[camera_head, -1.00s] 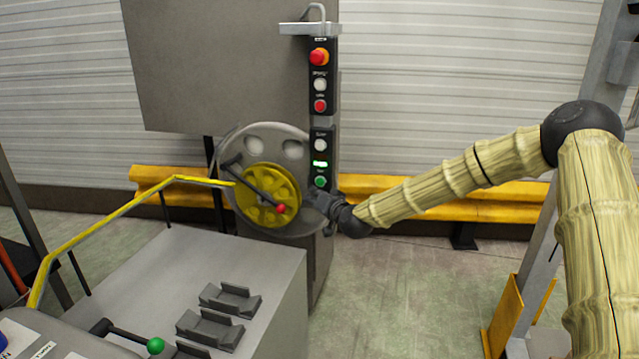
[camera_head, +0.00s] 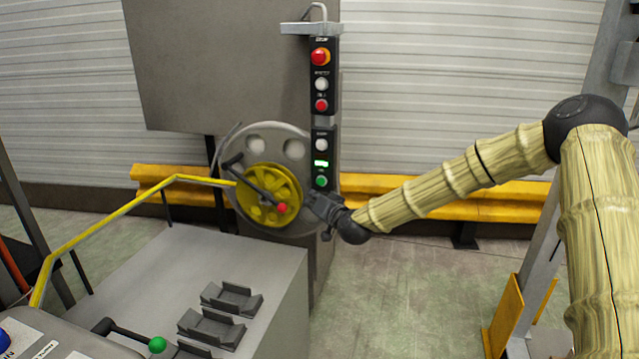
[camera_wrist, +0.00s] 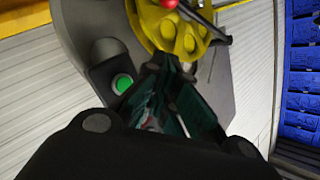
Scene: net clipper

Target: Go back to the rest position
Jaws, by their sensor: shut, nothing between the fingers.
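My gripper (camera_head: 312,199) is at the end of my arm, in front of the machine, just below the green button (camera_head: 321,182) of the button panel and close to the right edge of the yellow wheel (camera_head: 262,206). In the wrist view my gripper (camera_wrist: 165,82) is shut and empty. The green button (camera_wrist: 122,83) shows left of its fingers and the yellow wheel (camera_wrist: 180,30) beyond them. I cannot tell whether the fingertips touch the machine.
The button panel (camera_head: 322,105) stands upright on the machine. A grey table with several dark holders (camera_head: 212,328) is at lower left, with a yellow rail (camera_head: 110,215). A yellow barrier (camera_head: 505,193) runs behind. Floor right of the table is clear.

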